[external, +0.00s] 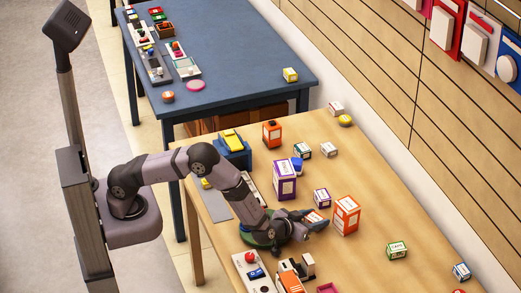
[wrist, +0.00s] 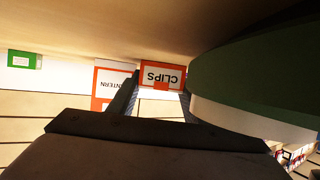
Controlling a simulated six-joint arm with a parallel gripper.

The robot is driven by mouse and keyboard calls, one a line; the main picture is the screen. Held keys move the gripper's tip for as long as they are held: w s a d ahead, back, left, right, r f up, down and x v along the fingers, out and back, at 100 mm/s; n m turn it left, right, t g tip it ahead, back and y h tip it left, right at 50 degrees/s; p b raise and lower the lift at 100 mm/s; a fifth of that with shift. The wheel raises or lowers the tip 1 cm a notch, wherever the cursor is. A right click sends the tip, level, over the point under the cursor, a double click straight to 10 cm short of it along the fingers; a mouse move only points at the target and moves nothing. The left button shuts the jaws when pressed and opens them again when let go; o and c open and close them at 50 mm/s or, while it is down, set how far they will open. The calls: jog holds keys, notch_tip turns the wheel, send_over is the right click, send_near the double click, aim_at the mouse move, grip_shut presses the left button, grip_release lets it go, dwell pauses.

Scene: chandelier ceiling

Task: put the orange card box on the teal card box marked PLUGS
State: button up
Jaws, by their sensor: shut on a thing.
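The orange card box (wrist: 176,86), labelled CLIPS, sits between the two fingers of my gripper (wrist: 158,92) in the wrist view, its lettering upside down. My gripper (external: 314,222) is shut on it low over the wooden table; the box also shows as a small orange and white shape in the external view (external: 311,217). I cannot tell whether it touches the table. A small box with teal-looking edges (external: 302,151) stands farther back; another small blue-teal box (external: 461,271) stands at the right. The PLUGS marking is not readable on either.
A tall orange LANTERN box (external: 346,215) stands just right of my gripper. A small purple box (external: 321,198) and a tall purple box (external: 285,180) stand behind. A green round thing (wrist: 255,80) fills the right of the wrist view. A green box (external: 397,250) stands right, with bare table around it.

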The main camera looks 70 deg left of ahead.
aim_at(315, 217)
jog(key=shift+r, duration=0.2)
notch_tip(315, 217, up, 18)
jog(key=shift+f, duration=0.15)
dwell(0.6)
jog(key=shift+a, duration=0.1)
